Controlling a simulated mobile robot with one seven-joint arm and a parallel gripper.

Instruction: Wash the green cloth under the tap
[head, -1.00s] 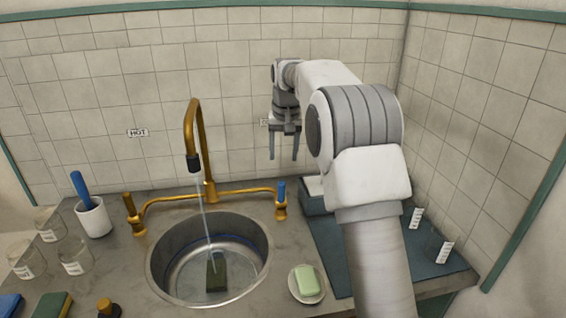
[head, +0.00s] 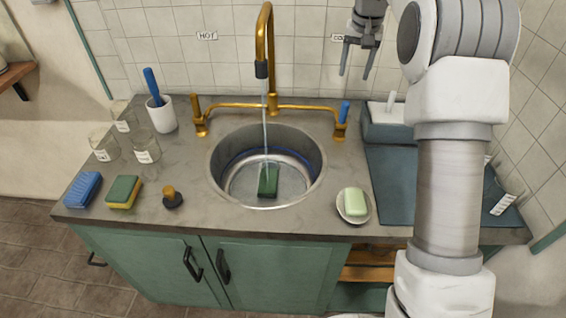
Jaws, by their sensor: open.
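The green cloth (head: 268,181) lies at the bottom of the round metal sink (head: 232,192), a small dark green block-like shape. The brass tap (head: 265,45) stands behind the sink, and a thin stream of water (head: 266,125) falls from its dark nozzle onto or right beside the cloth. My gripper (head: 357,73) hangs in front of the tiled wall, to the right of the tap and well above the counter. Its two fingers point down, apart, with nothing between them. It is away from the cloth and the sink.
Right of the sink are soap on a dish (head: 354,205), a blue-grey mat (head: 390,190) and a tissue box (head: 385,130). Left are glass beakers (head: 146,149), a brush in a white cup (head: 161,114), a blue sponge (head: 84,188), a green-yellow sponge (head: 123,191) and a stopper (head: 172,198).

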